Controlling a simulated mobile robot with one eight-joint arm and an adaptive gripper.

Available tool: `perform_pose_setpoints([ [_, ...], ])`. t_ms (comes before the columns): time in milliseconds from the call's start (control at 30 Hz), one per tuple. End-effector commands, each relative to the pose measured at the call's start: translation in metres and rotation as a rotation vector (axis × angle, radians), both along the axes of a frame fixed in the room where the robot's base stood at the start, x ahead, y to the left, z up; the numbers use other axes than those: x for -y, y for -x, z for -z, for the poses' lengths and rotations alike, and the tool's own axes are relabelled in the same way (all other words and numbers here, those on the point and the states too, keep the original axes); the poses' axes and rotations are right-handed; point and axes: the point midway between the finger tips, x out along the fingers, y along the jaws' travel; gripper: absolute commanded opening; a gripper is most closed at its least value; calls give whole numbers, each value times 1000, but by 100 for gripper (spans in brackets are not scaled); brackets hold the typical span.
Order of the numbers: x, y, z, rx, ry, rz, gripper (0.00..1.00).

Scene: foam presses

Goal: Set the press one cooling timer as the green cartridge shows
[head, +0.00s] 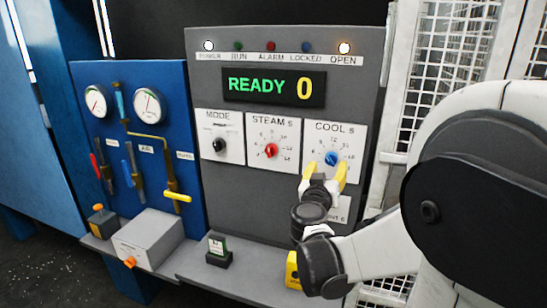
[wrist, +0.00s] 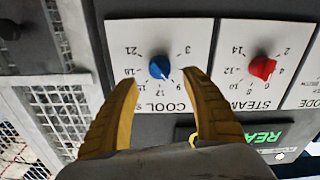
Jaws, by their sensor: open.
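The COOL panel (head: 335,135) carries a blue knob (head: 331,158) on a numbered dial. My gripper (head: 325,174) has yellow fingers spread in front of the panel. In the wrist view the gripper (wrist: 160,78) is open, with the knob between its fingertips and a gap on both sides.
The red STEAM knob (head: 271,150) and black MODE knob (head: 219,145) are left of COOL. The display (head: 274,88) reads READY 0, with POWER and OPEN lamps lit. A grey box (head: 148,238) and yellow block (head: 292,270) sit on the ledge. White mesh fencing is at right.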

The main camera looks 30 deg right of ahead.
Motion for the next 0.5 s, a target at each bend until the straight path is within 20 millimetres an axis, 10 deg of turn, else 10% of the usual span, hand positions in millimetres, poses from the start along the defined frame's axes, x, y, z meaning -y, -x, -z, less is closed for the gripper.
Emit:
perform_pose_setpoints([
  [500,42,-37,0,0,0,-2,56],
])
